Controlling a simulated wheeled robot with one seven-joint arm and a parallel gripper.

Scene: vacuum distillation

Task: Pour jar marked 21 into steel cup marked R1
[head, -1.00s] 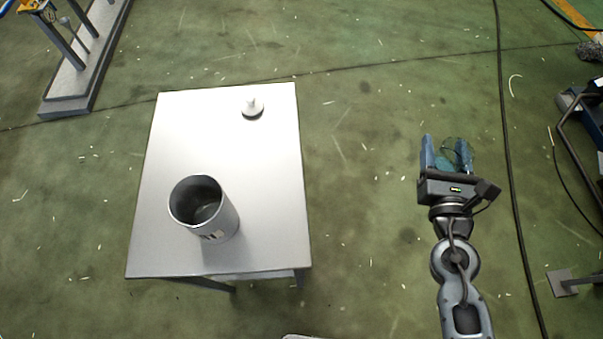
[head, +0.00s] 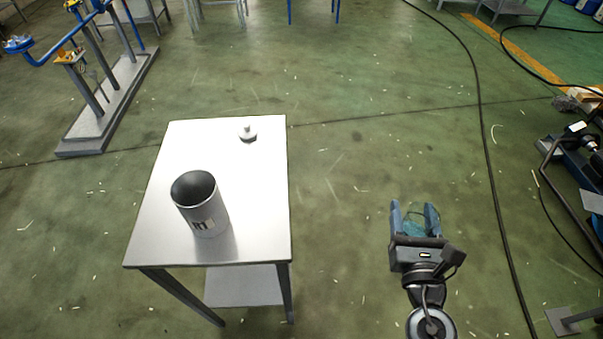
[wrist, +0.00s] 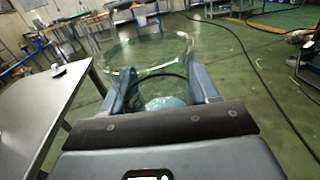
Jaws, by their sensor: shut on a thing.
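The steel cup marked R1 (head: 207,212) stands upright on the metal table (head: 262,200), toward its near left part. Its label faces the camera and its open top shows a dark inside. My gripper (head: 415,217) is to the right of the table, over the floor, apart from the cup. It is shut on a clear, greenish glass jar (head: 418,224). The jar also shows between the fingers in the wrist view (wrist: 150,58), with its wide round rim facing away from the wrist. No number is visible on the jar, and its contents are hard to make out.
A small white knobbed object (head: 247,134) sits at the table's far edge. A black cable (head: 481,130) runs along the floor at right. A blue-piped frame on a plinth (head: 108,110) stands at far left. The floor between table and gripper is clear.

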